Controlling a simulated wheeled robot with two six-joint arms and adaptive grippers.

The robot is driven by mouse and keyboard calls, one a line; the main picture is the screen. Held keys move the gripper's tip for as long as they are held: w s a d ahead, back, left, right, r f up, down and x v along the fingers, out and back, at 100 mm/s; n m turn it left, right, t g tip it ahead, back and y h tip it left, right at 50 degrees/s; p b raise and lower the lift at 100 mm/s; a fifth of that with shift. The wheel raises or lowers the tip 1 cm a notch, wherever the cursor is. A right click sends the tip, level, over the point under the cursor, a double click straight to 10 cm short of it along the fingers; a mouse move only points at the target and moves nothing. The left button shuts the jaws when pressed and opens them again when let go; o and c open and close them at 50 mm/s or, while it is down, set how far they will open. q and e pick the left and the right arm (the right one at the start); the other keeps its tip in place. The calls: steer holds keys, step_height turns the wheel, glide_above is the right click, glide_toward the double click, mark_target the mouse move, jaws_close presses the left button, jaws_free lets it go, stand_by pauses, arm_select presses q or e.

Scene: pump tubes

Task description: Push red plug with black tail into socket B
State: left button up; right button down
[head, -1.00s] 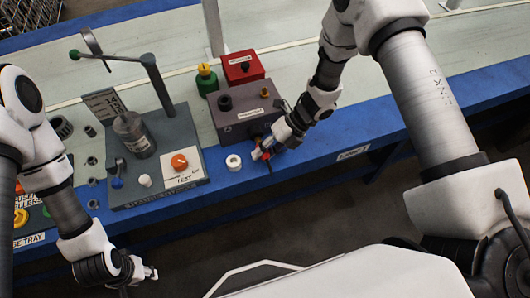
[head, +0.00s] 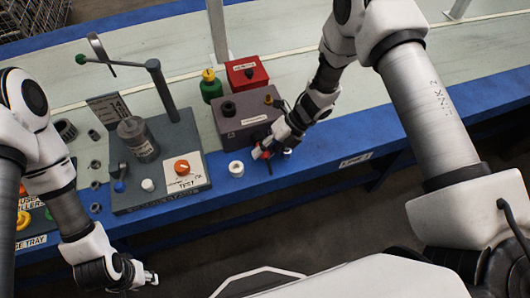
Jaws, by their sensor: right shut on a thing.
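My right gripper (head: 264,151) is at the front face of the dark purple-grey box (head: 232,122), near its lower right. It is shut on the red plug (head: 257,154), of which only a small red part shows. A short dark tail (head: 269,167) hangs below the gripper. The gripper hides the box face there, so I cannot tell whether the plug is in a socket, and the letter B is not readable. My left gripper (head: 151,278) is empty and apart from everything, low at the left in front of the bench; its fingers look open.
A white ring-shaped part (head: 236,169) stands just left of my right gripper. A grey test stand (head: 160,196) with an orange knob is further left. A red box (head: 247,72) and a green bottle (head: 211,88) stand behind. The blue bench edge (head: 335,155) is clear to the right.

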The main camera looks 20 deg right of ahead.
steer(key=shift+w, duration=0.3)
steer(key=c, duration=0.8)
jaws_free()
steer(key=shift+o, duration=0.2)
steer(key=v, duration=1.2)
